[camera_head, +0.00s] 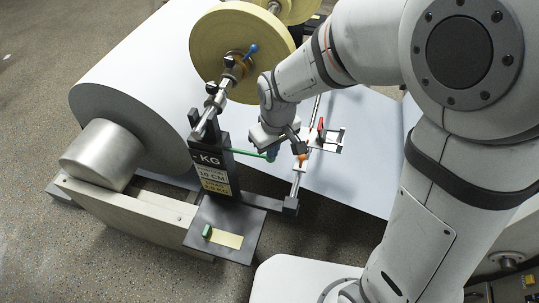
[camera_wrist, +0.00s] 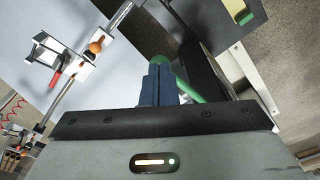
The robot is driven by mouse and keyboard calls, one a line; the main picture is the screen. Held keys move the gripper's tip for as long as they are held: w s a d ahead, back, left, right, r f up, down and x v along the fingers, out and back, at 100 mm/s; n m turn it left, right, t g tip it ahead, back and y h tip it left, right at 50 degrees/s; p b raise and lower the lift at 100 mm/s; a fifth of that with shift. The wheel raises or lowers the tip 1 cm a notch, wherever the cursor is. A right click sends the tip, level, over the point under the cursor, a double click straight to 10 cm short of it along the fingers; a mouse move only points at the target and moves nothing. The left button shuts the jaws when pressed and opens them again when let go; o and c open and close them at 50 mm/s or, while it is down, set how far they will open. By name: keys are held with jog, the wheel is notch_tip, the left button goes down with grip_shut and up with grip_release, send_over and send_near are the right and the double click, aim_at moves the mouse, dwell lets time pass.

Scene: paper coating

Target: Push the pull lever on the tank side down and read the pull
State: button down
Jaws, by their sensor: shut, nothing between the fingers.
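A green lever (camera_head: 250,153) reaches right from the black gauge post marked KG (camera_head: 208,160). Its outer end is at my gripper (camera_head: 272,154), whose fingers point down there. In the wrist view, my gripper (camera_wrist: 158,82) has its two blue fingers shut together with nothing between them. The green lever (camera_wrist: 187,75) shows just right of and behind the fingertips; I cannot tell whether they touch.
A large paper roll (camera_head: 130,95) stands left, with pale sheet (camera_head: 350,170) running right. A rail carries an orange knob (camera_head: 302,157) and a red lever (camera_head: 321,128) close to my gripper. A dark plate (camera_head: 225,215) with a green piece lies in front.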

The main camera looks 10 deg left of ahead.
notch_tip(320, 180, down, 4)
jog(key=b, duration=0.3)
jog(key=shift+f, duration=0.1)
jog(key=shift+s+d+r, duration=0.3)
jog(key=shift+s+d, duration=0.25)
jog(key=shift+s+d+r, duration=0.3)
jog(key=shift+s+d, duration=0.2)
notch_tip(320, 180, up, 8)
jog(key=p, duration=0.1)
jog(key=shift+s+d+f, duration=0.15)
jog(key=shift+s+d, duration=0.1)
jog(key=shift+d, duration=0.05)
dwell(0.3)
